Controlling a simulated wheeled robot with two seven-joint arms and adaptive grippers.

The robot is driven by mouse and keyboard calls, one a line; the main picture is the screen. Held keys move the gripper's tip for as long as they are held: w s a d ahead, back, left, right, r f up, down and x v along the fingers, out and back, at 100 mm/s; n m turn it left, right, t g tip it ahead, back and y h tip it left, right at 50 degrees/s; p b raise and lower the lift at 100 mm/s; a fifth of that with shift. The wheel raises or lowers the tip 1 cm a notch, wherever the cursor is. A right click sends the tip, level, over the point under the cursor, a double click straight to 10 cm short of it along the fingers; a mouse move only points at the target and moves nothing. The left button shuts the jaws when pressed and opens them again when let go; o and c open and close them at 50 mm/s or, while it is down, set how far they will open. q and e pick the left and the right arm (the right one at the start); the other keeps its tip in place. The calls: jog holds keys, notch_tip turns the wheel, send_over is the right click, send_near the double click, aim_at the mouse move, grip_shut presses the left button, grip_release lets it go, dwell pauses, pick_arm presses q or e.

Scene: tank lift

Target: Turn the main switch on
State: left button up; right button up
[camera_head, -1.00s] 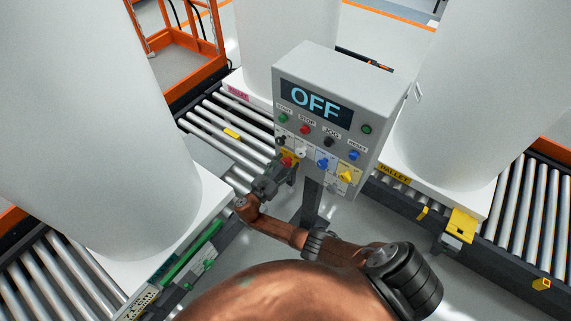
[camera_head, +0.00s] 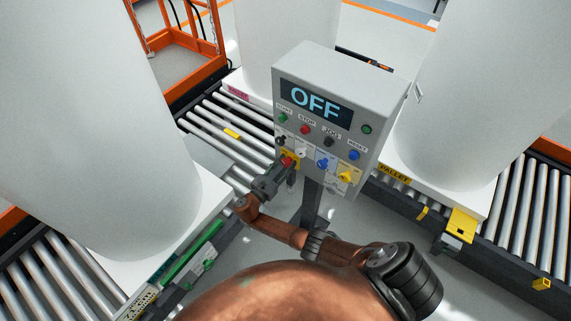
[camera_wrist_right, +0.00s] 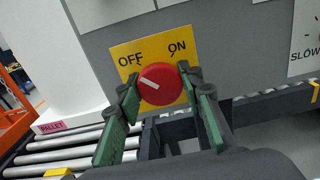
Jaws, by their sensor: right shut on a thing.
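The main switch is a red round knob (camera_wrist_right: 162,92) on a yellow plate (camera_wrist_right: 124,54) marked OFF and ON. The knob's white mark points up and left, towards OFF. In the head view the red knob (camera_head: 288,161) is at the lower left of the grey control box (camera_head: 330,60), whose display (camera_head: 315,103) reads OFF. My right gripper (camera_wrist_right: 160,77) is shut on the knob, one green-padded finger on each side; it also shows in the head view (camera_head: 279,169). My left gripper is not in view.
Roller conveyors (camera_head: 218,120) run on both sides of the box. Large white tanks (camera_head: 90,120) on pallets stand around it. An orange frame (camera_head: 185,75) is at the back left.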

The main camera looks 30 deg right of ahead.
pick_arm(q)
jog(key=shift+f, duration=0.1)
pick_arm(e)
jog(key=shift+f, duration=0.1)
jog(key=m+b, duration=0.2)
jog(key=m, duration=0.2)
jog(key=shift+f+m, duration=0.15)
jog(key=shift+m, duration=0.25)
jog(key=m+b, duration=0.2)
jog(key=m, duration=0.2)
jog(key=shift+s+m, duration=0.1)
jog(key=shift+m, duration=0.2)
jog(key=m+b, duration=0.4)
jog(key=m, duration=0.2)
jog(key=shift+f+b, duration=0.1)
jog(key=shift+b, duration=0.25)
pick_arm(q)
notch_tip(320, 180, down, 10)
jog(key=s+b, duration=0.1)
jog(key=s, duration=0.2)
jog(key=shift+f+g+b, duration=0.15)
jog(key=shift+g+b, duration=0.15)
jog(key=shift+b, duration=0.1)
pick_arm(e)
jog(key=shift+m, duration=1.3)
jog(key=o, duration=1.2)
jog(key=shift+r, duration=0.25)
